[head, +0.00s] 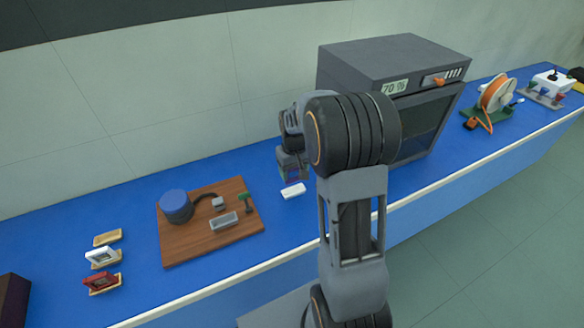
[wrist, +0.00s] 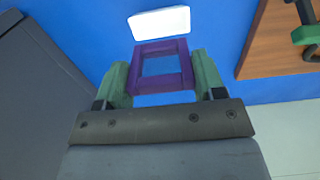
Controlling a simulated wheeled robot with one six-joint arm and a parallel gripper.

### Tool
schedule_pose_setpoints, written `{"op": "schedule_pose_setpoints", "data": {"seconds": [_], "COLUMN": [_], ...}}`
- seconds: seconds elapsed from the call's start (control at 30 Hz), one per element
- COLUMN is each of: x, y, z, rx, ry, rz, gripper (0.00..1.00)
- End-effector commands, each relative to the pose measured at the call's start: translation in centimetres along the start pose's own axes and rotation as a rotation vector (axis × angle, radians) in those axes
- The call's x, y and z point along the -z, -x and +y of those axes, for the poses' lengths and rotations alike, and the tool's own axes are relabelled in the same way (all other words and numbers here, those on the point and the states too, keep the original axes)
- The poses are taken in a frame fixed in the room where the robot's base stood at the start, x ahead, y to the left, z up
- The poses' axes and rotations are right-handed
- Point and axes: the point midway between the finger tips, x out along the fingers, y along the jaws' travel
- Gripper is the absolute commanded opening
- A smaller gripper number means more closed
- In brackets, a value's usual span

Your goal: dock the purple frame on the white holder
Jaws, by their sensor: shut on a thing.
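The purple frame (wrist: 162,45) is a square with an open middle, held between the two green fingers of my gripper (wrist: 160,78) in the wrist view. The white holder (wrist: 159,22) lies on the blue bench just beyond the frame's far edge. In the wrist view a thin strip of blue shows between the frame and the holder. In the head view the white holder (head: 293,191) lies right of the wooden board. The frame's height above the bench is hard to tell.
A wooden board (head: 178,248) with a blue cylinder (head: 177,206) and small fittings is left of the holder. A grey oven (head: 395,60) stands close on the right. White (head: 103,257) and red (head: 102,281) frames stand on holders far left. An orange spool (head: 496,93) is far right.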

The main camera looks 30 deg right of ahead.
Motion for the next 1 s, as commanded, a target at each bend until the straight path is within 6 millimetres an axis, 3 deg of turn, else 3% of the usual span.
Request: {"op": "schedule_pose_setpoints", "data": {"seconds": [0.5,1.0], "x": [0.0,0.0], "y": [-4.7,-4.9], "z": [-0.1,-0.2], "rx": [0.0,0.0], "ry": [0.003,0.004], "rz": [-0.001,0.0], "gripper": [0.36,0.36]}}
